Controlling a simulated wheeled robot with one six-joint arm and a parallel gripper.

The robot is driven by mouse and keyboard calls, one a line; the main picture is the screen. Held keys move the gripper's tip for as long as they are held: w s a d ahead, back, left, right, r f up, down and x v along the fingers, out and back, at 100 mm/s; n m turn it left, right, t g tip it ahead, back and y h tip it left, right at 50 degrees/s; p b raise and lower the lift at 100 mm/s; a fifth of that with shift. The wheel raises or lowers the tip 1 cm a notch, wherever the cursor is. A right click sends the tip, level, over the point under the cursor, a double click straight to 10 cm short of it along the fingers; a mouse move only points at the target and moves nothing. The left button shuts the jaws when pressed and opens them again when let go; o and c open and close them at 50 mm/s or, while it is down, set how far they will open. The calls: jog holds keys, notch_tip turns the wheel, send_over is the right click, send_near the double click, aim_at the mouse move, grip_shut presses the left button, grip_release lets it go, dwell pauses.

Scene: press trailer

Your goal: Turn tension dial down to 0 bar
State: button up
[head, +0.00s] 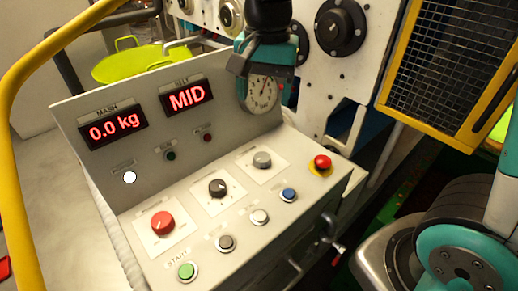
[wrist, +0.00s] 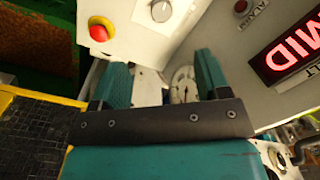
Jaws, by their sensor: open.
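Several knobs could be the tension dial, and their labels are too small to read. A large black dial (head: 341,31) sits on the white back panel, right of my gripper. A red knob (head: 163,223), a black knob (head: 217,188) and a grey knob (head: 262,160) sit on the sloped console. A round white gauge with a needle (head: 263,95) shows just below my gripper (head: 268,62), partly hidden; its reading is unclear. In the wrist view my gripper (wrist: 160,65) is open and empty, with the gauge (wrist: 183,84) behind the gap, near the right finger.
The console displays read 0.0 kg (head: 112,127) and MID (head: 187,96). A red emergency button (head: 322,162) and a green start button (head: 186,271) are on the console. A yellow-framed mesh guard (head: 450,60) stands right. A yellow rail (head: 22,85) curves at left.

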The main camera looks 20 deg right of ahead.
aim_at(262, 157)
jog(key=shift+m, duration=0.8)
jog(key=f+p, duration=0.1)
jog(key=f, duration=0.4)
jog(key=w+f, duration=0.1)
jog(key=f, duration=0.5)
jog(key=f+p, duration=0.1)
jog(key=f, duration=0.5)
jog(key=shift+w+d+f+p, duration=0.15)
jog(key=shift+w+p, duration=0.05)
jog(key=shift+p, duration=0.1)
jog(key=c, duration=0.9)
